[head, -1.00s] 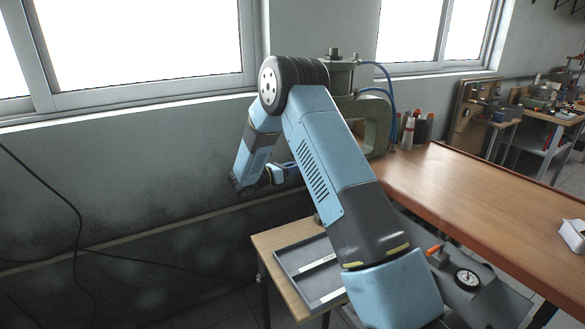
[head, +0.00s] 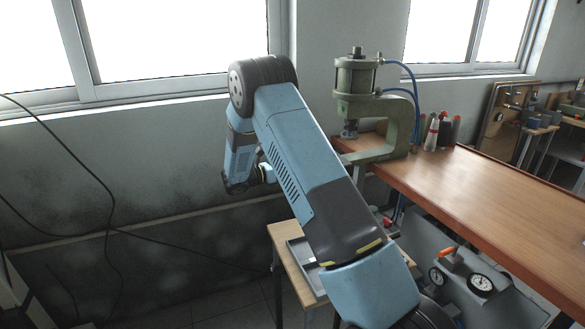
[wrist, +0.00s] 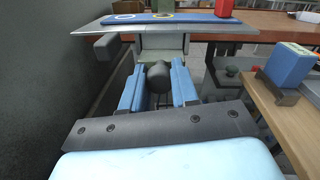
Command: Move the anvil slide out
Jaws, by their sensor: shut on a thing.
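The anvil slide (wrist: 100,29) shows in the wrist view as a flat grey plate carrying a blue strip with rings. A dark round knob (wrist: 158,80) sits below its near edge. My gripper (wrist: 158,88) has its two blue fingers on either side of this knob and is shut on it. In the head view the pneumatic press (head: 402,118) stands at the left end of the wooden bench, with its cylinder on top and a green C-shaped frame.
The wooden bench (head: 480,190) runs to the right, with several bottles (head: 443,132) near the press. A small side table (head: 284,240) with a grey tray stands below my arm. A panel with gauges (head: 480,285) is at lower right. A blue box (wrist: 287,65) stands right of my gripper. A wall is close on the left.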

